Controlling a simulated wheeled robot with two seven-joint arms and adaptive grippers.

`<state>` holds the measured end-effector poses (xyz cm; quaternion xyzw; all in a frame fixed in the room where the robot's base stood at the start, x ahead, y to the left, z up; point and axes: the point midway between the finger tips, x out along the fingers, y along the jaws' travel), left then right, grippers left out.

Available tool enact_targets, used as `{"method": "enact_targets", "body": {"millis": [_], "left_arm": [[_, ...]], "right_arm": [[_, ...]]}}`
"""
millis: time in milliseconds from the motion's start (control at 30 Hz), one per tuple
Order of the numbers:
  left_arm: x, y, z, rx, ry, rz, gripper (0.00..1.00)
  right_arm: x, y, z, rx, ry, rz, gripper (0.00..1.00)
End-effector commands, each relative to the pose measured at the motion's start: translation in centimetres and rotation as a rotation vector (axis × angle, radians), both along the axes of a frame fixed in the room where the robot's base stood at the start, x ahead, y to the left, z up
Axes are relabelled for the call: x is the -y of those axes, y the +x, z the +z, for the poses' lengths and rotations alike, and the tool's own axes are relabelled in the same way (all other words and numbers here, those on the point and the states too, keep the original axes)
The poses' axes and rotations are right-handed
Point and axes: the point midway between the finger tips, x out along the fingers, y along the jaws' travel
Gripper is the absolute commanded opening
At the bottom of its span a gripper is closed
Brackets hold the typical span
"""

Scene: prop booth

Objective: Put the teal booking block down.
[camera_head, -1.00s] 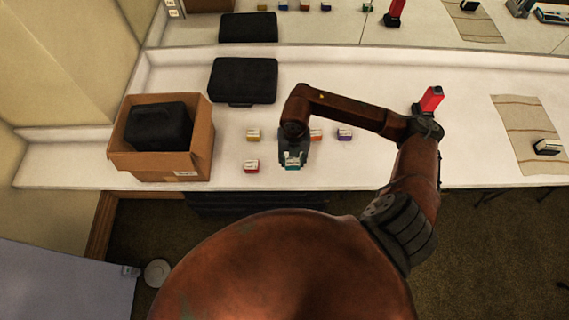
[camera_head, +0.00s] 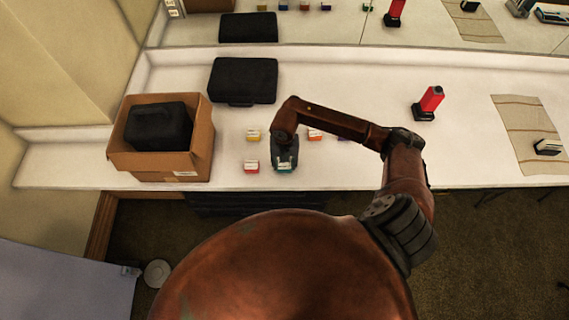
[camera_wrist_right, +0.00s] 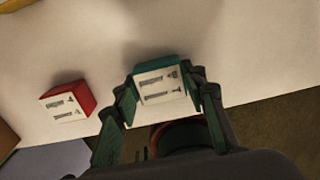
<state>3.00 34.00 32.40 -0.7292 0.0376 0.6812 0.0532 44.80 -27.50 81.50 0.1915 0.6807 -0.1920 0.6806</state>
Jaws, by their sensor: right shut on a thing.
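The teal booking block (camera_head: 285,169) has a white printed face and is near the front edge of the white counter (camera_head: 390,165). My right gripper (camera_head: 285,163) is shut on it. In the right wrist view, the teal block (camera_wrist_right: 160,84) sits between the two fingertips of my right gripper (camera_wrist_right: 161,92), one on each side. The frames do not clearly show whether its underside touches the counter. My left gripper is not in view.
A red block (camera_head: 252,166) is just left of my gripper. Yellow (camera_head: 253,135) and orange (camera_head: 315,135) blocks stand behind. A cardboard box (camera_head: 199,150) holding a black case stands left. A red device (camera_head: 429,101) and striped cloth (camera_head: 512,125) are right.

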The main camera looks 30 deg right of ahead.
Motion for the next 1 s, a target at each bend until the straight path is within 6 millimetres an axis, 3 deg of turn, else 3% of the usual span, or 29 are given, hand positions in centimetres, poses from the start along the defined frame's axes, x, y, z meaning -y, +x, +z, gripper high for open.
{"method": "enact_targets", "body": {"millis": [67, 100, 333, 733, 1000], "left_arm": [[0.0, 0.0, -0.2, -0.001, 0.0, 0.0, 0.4], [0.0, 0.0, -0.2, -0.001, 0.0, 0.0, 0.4], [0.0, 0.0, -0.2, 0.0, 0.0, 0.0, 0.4], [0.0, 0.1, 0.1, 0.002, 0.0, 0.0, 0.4], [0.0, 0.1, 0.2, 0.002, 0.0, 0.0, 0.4]], "right_arm": [[0.0, 0.0, -0.3, 0.0, 0.0, 0.0, 0.14], [0.0, 0.0, -0.3, 0.0, 0.0, 0.0, 0.4], [0.0, 0.0, -0.2, 0.0, 0.0, 0.0, 0.56], [0.0, 0.1, 0.6, 0.002, 0.0, 0.0, 0.56], [0.0, 0.2, 5.6, 0.005, -0.001, 0.001, 0.56]]}}
